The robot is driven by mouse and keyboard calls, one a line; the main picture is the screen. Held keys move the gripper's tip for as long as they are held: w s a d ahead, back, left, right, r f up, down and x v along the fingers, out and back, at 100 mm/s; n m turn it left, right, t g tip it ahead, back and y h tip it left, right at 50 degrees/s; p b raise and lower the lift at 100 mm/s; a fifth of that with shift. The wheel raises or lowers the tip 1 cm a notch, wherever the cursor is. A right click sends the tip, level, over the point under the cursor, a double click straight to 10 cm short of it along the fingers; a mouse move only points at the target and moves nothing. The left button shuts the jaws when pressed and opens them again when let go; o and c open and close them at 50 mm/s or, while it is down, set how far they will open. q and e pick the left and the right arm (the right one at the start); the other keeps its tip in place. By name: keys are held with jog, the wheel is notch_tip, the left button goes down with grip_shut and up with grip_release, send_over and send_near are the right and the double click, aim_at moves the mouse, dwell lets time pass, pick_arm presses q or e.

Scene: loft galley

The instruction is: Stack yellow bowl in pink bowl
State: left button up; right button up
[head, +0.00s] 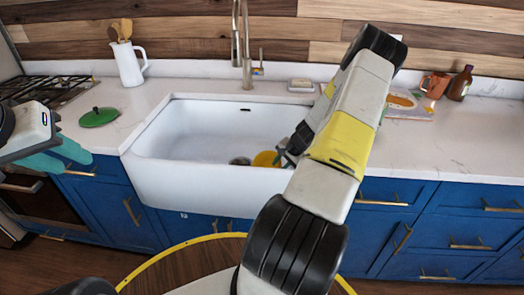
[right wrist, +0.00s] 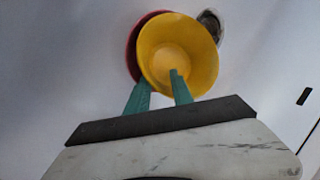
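The yellow bowl (right wrist: 190,45) lies in the sink; it also shows in the head view (head: 264,159), partly cut off by the sink's front wall. The pink bowl (right wrist: 133,45) shows as a dark red rim behind the yellow bowl's left side in the right wrist view; the rest is hidden. I cannot tell whether one sits inside the other. My right gripper (right wrist: 159,78) is open, one finger over the yellow bowl's inside and the other outside its near rim. My left gripper (head: 78,158) is open and empty, left of the sink, before the counter.
A small grey metallic item (head: 240,160) lies beside the bowls in the white sink (head: 205,180). The faucet (head: 246,50) stands behind. A green lid (head: 99,117) and a white jug with utensils (head: 128,64) are on the left counter. A mug (head: 436,84) and bottle (head: 460,83) stand right.

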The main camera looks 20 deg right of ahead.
jog(key=w+v, duration=0.1)
jog(key=v, duration=1.2)
jog(key=s+a+r+n, duration=0.3)
jog(key=a+r+n, duration=0.4)
jog(key=a+r, duration=1.2)
jog(key=s+a+r+n, duration=0.3)
jog(key=s+a+r, duration=0.2)
jog(key=s, duration=0.3)
jog(key=s+a+r+n+t, duration=0.1)
jog(key=s+a+r+n, duration=0.2)
jog(key=s+a+r, duration=0.2)
jog(key=s+r, duration=0.1)
jog(key=s, duration=0.2)
jog(key=shift+s, duration=0.25)
jog(key=shift+a, duration=0.15)
